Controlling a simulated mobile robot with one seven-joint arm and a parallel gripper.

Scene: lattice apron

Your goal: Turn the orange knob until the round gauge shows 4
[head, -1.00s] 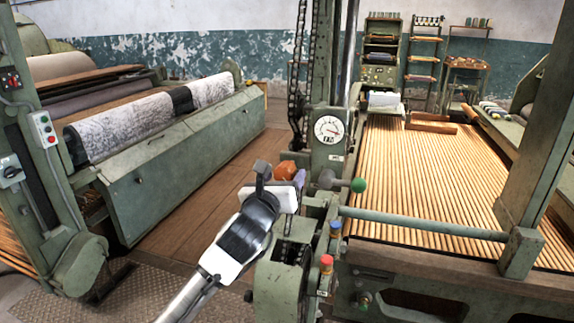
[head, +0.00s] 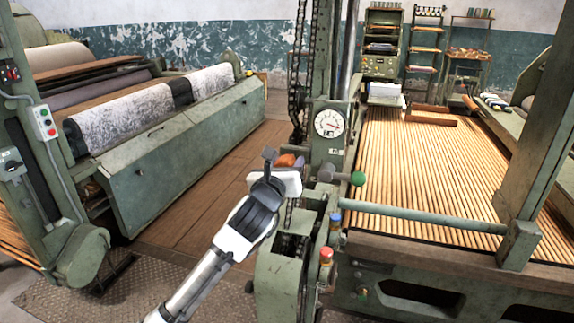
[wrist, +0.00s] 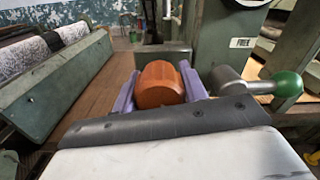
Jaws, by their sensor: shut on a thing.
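The orange knob (wrist: 160,86) is ribbed and sits between the two purple fingers of my gripper (wrist: 157,92) in the wrist view. The fingers are shut on it from both sides. In the head view the knob (head: 287,160) shows only in part behind my gripper (head: 290,166). The round gauge (head: 328,123) is on the green column just above and right of the knob. It has a white face and a dark needle pointing to the right side, slightly down. Its numbers are too small to read.
A lever with a green ball (head: 358,179) stands close to the right of my gripper; the ball also shows in the wrist view (wrist: 287,83). A blue button (head: 335,219) and a red button (head: 326,254) sit below it. A chain (head: 299,75) runs up the column.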

